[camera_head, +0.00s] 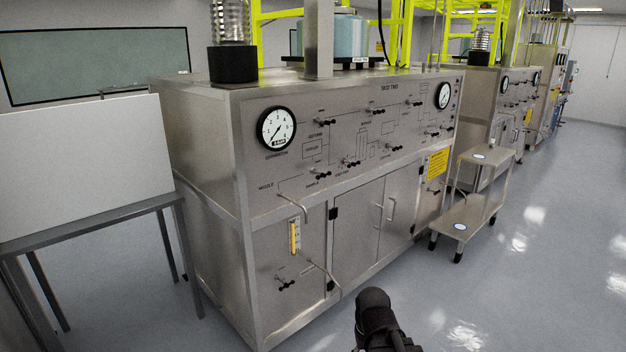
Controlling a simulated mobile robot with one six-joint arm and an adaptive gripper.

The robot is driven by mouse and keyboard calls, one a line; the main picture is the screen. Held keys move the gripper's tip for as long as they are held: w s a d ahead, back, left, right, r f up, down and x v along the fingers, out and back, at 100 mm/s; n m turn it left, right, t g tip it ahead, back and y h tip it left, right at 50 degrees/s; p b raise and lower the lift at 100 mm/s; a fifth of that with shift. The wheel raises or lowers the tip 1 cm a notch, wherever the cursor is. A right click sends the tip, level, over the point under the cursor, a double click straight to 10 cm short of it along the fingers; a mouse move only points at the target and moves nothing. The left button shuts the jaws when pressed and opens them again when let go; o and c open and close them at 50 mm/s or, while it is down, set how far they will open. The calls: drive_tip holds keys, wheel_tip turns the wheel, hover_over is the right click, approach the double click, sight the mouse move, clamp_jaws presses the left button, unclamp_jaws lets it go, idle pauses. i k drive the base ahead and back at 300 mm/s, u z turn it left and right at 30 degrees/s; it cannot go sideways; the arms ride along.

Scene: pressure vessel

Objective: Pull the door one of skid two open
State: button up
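Skid two (345,185) is a large steel cabinet marked "SKID TWO" near the top right of its front panel. Below the panel are two steel doors side by side, a left door (353,235) and a right door (402,205). Both look closed. The left door's handle (378,217) and the right door's handle (391,209) are vertical bars near the middle seam. I see no label telling which is door one. A black rounded end of my arm, with my gripper (376,322), shows at the bottom centre, in front of and apart from the doors. Its fingers cannot be made out.
A two-level cart (480,208) on wheels stands just right of the doors. A table with a white panel (85,165) stands at the left. Pipes (323,275) stick out from the lower left front. The grey floor (500,300) in front and right is clear.

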sight(357, 226)
drive_tip(key=z, duration=0.1)
drive_tip(key=i, duration=1.95)
drive_tip(key=z, duration=0.65)
drive_tip(key=i, duration=1.1)
drive_tip(key=z, duration=0.3)
